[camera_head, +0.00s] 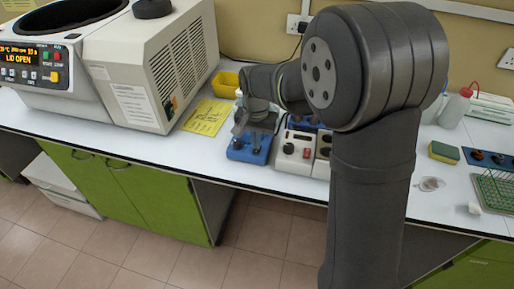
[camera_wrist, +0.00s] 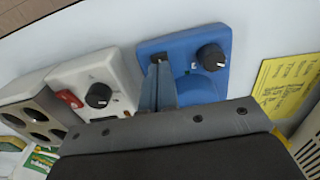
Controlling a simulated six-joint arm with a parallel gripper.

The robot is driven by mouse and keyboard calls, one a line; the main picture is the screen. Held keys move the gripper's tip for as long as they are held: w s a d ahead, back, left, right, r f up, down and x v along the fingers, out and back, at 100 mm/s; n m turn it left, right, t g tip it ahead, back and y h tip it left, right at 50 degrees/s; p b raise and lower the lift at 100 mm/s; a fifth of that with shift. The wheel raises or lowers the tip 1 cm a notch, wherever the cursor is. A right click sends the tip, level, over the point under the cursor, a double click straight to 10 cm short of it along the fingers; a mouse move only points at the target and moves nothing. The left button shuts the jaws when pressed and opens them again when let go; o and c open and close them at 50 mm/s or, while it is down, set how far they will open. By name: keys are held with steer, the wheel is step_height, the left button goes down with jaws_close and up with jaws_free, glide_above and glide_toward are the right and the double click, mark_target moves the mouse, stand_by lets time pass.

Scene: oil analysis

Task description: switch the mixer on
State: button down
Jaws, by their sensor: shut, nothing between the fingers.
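The blue mixer (camera_head: 247,152) stands near the front edge of the bench, left of a white unit. In the wrist view its blue housing (camera_wrist: 185,47) carries a black knob (camera_wrist: 210,57) on the right and a small dark switch (camera_wrist: 158,58) on the left. My gripper (camera_head: 256,124) is above the mixer, pointing down. In the wrist view my gripper's fingers (camera_wrist: 158,72) are shut and empty, with the tips at or just over the switch. Contact and the switch's position cannot be told, as the fingers partly cover it.
A white unit (camera_head: 293,152) with a black knob and a red switch (camera_wrist: 69,98) stands close beside the mixer. A yellow sheet (camera_head: 206,117) lies to the left, before a large centrifuge (camera_head: 150,75). A yellow tray (camera_head: 226,84) is behind. A sponge (camera_head: 443,152) lies right.

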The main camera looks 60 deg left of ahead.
steer(key=shift+f, duration=0.9)
stand_by(0.5)
steer(key=shift+r, duration=3.5)
